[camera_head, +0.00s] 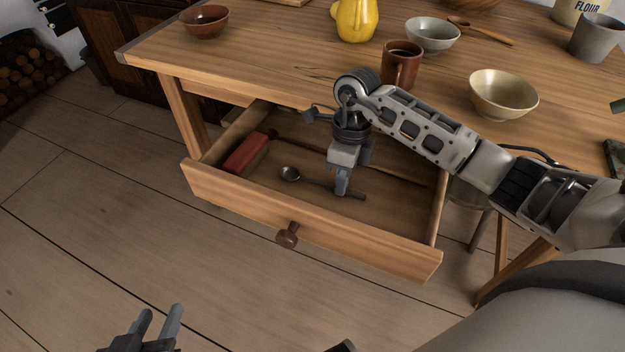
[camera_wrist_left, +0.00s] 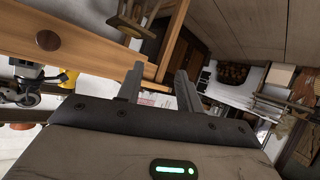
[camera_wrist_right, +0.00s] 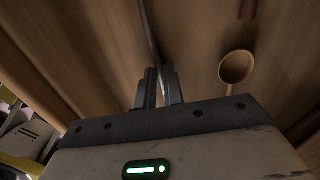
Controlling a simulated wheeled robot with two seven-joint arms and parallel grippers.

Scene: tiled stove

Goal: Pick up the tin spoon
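My left gripper (camera_head: 158,325) is open and empty, low in front of the drawer.
The drawer (camera_head: 225,205) has a front knob (camera_head: 288,235) and holds a red box (camera_head: 246,153) at left. On the table (camera_head: 280,50) above stand a brown mug (camera_head: 401,66), bowls (camera_head: 503,94) and a yellow jug (camera_head: 357,20). Floor at left is clear.

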